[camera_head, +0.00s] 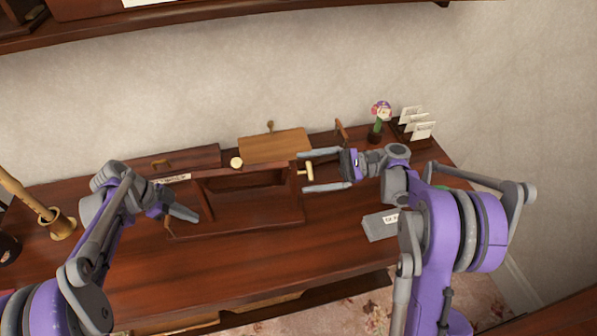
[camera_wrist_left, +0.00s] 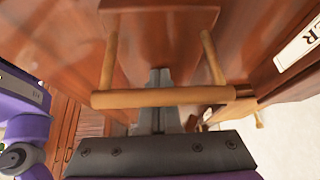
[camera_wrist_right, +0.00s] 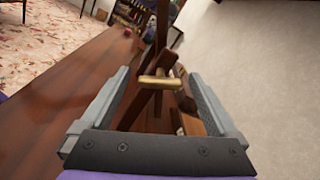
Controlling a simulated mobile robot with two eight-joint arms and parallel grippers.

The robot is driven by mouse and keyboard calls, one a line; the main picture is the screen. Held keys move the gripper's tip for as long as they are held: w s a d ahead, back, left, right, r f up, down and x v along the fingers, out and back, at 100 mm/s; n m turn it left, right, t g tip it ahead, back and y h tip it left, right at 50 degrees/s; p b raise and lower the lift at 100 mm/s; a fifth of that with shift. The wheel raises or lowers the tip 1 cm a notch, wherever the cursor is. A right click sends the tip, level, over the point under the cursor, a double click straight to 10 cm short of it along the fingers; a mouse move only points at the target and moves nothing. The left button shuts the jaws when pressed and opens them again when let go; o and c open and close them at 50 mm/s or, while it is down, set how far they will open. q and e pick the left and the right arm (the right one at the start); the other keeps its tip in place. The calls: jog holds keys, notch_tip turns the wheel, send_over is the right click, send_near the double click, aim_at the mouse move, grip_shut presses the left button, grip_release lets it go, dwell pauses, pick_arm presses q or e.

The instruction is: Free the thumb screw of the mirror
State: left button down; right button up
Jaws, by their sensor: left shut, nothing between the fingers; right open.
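A brass thumb screw (camera_head: 305,170) sticks out at the right end of the wooden frame (camera_head: 252,225) on the desk; I take this frame as the mirror's, though no glass face is clear. My right gripper (camera_head: 308,171) is open, with its fingers on either side of the screw. In the right wrist view the screw's crossbar (camera_wrist_right: 160,82) lies between the spread fingers, apart from both. My left gripper (camera_head: 195,216) is shut and empty by the frame's left end. In the left wrist view a wooden bar handle (camera_wrist_left: 165,97) crosses in front of its closed fingers (camera_wrist_left: 160,75); contact is unclear.
A light wooden panel (camera_head: 275,146) and a round pale knob (camera_head: 236,162) are behind the frame. A flower vase (camera_head: 376,132) and a card rack (camera_head: 413,128) stand at the back right. A grey box (camera_head: 380,226) lies at right. The desk's front (camera_head: 250,260) is clear.

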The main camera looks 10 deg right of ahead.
aim_at(306, 172)
jog(key=shift+w+a, duration=0.15)
jog(key=shift+a, duration=1.6)
jog(key=c, duration=1.4)
jog(key=shift+n, duration=0.7)
jog(key=shift+f, duration=0.1)
jog(key=o, duration=1.4)
